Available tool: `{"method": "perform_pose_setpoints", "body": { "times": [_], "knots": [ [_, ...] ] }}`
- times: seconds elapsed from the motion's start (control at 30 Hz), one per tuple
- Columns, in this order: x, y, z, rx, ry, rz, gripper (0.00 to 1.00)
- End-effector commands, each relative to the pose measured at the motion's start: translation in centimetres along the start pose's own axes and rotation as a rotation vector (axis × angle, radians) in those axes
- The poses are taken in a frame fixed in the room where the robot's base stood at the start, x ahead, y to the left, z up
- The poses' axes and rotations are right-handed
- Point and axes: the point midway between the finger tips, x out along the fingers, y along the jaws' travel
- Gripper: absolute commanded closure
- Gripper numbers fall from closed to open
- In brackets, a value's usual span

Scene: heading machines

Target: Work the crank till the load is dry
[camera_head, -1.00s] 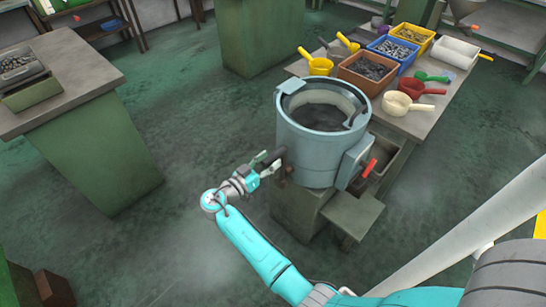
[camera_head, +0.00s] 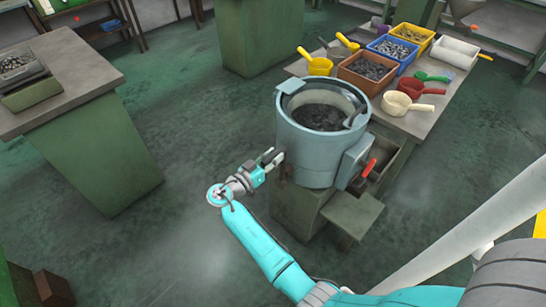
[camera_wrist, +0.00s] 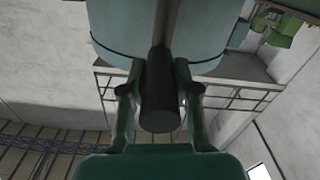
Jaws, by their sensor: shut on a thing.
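The grey-blue drum machine (camera_head: 308,155) stands on a green base in the middle of the head view. A dark load (camera_head: 320,117) lies inside its open top; I cannot tell how wet it is. The crank (camera_head: 284,168) is on the drum's left side, partly hidden by my gripper. My gripper (camera_head: 274,163) is at the crank beside the drum wall. In the wrist view, my gripper (camera_wrist: 160,100) has its two fingers shut on the dark round crank handle (camera_wrist: 159,108), with the drum (camera_wrist: 110,35) just beyond.
A table (camera_head: 418,124) behind right holds bins of metal parts and several scoops. A green bench (camera_head: 95,150) stands at left. The floor between bench and drum is clear.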

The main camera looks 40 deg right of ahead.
Motion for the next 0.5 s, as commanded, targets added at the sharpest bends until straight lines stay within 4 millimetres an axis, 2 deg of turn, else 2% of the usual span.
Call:
{"method": "perform_pose_setpoints", "body": {
  "times": [0.27, 0.5],
  "knots": [
    [0.0, 1.1, 0.3, 0.062, 0.000, 0.001, 1.00],
    [0.0, 3.7, 1.2, 0.222, -0.001, 0.001, 1.00]
  ]
}}
